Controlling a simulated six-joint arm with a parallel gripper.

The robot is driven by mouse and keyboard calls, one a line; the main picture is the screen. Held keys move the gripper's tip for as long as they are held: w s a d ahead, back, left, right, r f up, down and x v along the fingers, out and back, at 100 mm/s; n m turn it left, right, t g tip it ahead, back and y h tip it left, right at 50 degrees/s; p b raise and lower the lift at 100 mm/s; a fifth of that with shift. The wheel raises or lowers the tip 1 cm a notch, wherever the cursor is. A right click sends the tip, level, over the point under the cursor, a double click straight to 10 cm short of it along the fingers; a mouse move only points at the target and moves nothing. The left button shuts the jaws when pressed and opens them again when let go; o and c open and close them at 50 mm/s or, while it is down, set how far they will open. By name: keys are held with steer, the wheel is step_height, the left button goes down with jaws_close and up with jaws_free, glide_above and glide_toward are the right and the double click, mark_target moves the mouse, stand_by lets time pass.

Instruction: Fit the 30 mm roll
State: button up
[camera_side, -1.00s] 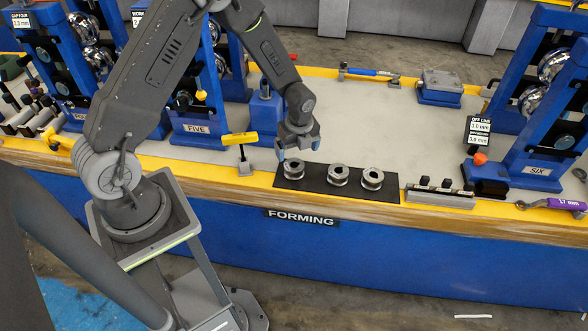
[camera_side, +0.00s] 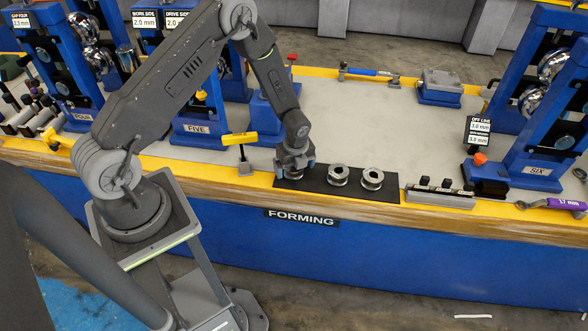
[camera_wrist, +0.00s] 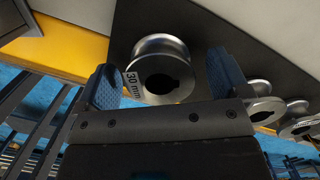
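The 30 mm roll (camera_wrist: 160,68), a silver spool-shaped ring with a keyed bore and a "30 mm" label, sits on the black mat (camera_side: 318,190) in the wrist view. My gripper (camera_wrist: 165,80) is open, with one blue-padded finger on each side of this roll. A gap shows on the right, and whether the left finger touches is unclear. In the side view my gripper (camera_side: 294,172) is down at the mat's left end and hides this roll. Two similar rolls stand to its right, a middle one (camera_side: 338,175) and a right one (camera_side: 372,179).
Stand FIVE (camera_side: 197,128) is behind left, and stand SIX (camera_side: 540,170) is at the right. A yellow-handled tool (camera_side: 240,140) stands upright just left of my gripper. A grey block with black knobs (camera_side: 440,194) lies right of the mat. The mid-bench behind the mat is clear.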

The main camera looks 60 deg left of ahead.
steer(key=c, duration=1.3)
steer(key=shift+o, duration=0.2)
step_height(320, 180, up, 10)
steer(key=o, duration=0.7)
steer(key=c, duration=1)
steer(key=shift+o, duration=0.2)
steer(key=w+a+r+m, duration=0.2)
steer(key=a+r+m, duration=0.1)
steer(key=a+r, duration=0.6)
steer(key=w+a+r+m, duration=0.1)
steer(key=a+r+m, duration=0.2)
steer(key=a+r, duration=0.6)
steer(key=a, duration=0.2)
steer(key=shift+w+a+t, duration=0.4)
